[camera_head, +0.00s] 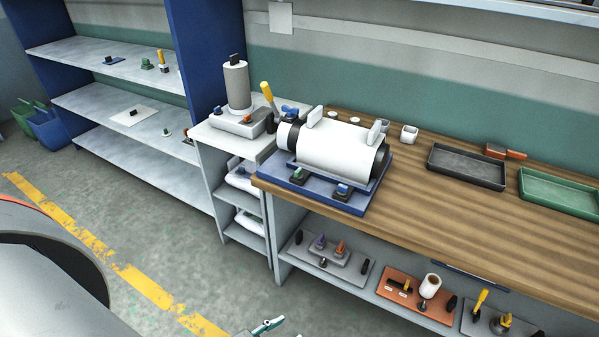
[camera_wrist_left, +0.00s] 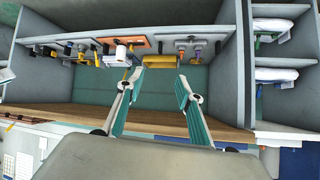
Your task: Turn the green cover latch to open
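A small green latch (camera_head: 297,174) on a dark block sits on the blue base plate (camera_head: 322,204) of the white cylindrical extruder (camera_head: 335,150), at the table's left end. A similar blue-topped latch (camera_head: 342,189) is to its right on the same plate. The green part is too small to tell its turn position. My left gripper (camera_wrist_left: 157,84) is open and empty in the left wrist view, with teal pads apart. Fingertips, seemingly of this gripper (camera_head: 265,327), show at the bottom edge of the head view, low and well away from the latch. My right gripper is not in view.
The wooden table (camera_head: 420,180) holds a black tray (camera_head: 466,167) and a green tray (camera_head: 560,191) to the right. A roll stand (camera_head: 237,90) is left of the extruder. The shelf below holds an orange board (camera_head: 412,298). Floor (camera_head: 190,245) in front is clear.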

